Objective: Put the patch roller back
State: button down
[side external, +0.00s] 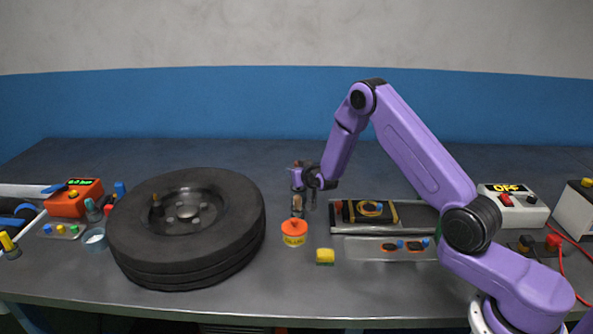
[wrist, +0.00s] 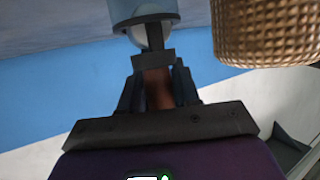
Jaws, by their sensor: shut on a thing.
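My gripper (side external: 299,190) is over the middle of the bench, just behind the orange-lidded jar (side external: 294,232). It is shut on a small tool with a brown handle, the patch roller (side external: 297,204) as far as I can tell. In the wrist view the brown handle (wrist: 158,90) sits between the dark fingers of my gripper (wrist: 156,80), and a grey piece crosses beyond it. The roller's far end is hard to make out. I cannot tell whether the roller touches the bench.
A large black tyre (side external: 235,235) lies at left. A yellow block (side external: 325,256) sits in front of the jar. A metal tray (side external: 345,229) with a black box and a flat patch tray (side external: 365,252) lie to the right. A woven brown object (wrist: 265,30) shows in the wrist view.

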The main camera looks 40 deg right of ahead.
jog(key=shift+f, duration=0.1)
jog(key=c, duration=0.8)
grip_release()
